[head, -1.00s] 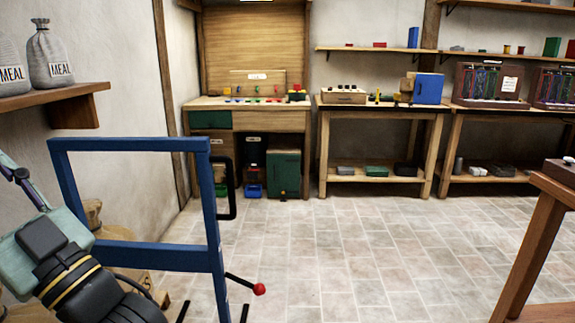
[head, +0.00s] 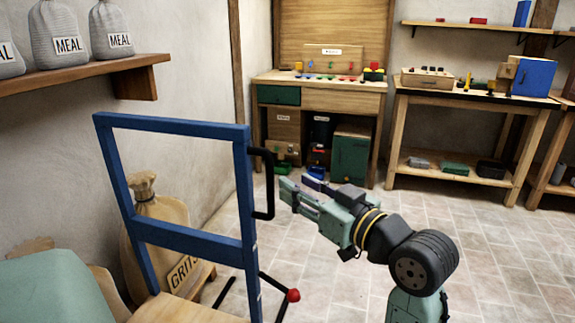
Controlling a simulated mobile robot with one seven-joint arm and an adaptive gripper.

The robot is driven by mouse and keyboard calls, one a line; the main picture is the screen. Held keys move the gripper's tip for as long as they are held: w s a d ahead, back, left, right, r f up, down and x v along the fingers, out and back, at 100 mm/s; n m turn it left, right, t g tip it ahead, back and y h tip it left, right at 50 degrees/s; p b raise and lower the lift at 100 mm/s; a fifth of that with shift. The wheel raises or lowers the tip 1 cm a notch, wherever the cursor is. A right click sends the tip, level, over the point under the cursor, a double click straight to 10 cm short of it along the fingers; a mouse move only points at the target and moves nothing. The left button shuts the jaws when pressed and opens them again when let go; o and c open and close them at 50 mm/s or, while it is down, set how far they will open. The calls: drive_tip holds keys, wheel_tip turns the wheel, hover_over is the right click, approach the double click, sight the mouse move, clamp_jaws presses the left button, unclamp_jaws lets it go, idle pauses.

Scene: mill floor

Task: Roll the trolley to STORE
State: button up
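The trolley shows its blue upright frame (head: 248,195) at the left in the head view. A black loop handle (head: 270,185) is fixed to the frame's right post, and a lever with a red knob (head: 293,295) sticks out low on the right. My gripper (head: 284,190) is just right of the handle, its fingers pointing left toward it. I see no clear grip on the handle, and the finger gap is too small to judge. No STORE sign is readable in view.
A GRITS sack (head: 160,225) stands behind the frame by the left wall. A shelf (head: 90,74) above holds several MEAL sacks. Workbenches (head: 320,95) line the back wall. The tiled floor (head: 480,260) at the right is largely clear.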

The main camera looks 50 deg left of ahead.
sight(272, 170)
drive_tip(key=a, duration=0.3)
drive_tip(key=a+p, duration=0.1)
drive_tip(key=a, duration=0.6)
drive_tip(key=shift+w+p, duration=0.35)
drive_tip(key=shift+p, duration=0.05)
drive_tip(key=shift+c, duration=0.5)
clamp_jaws()
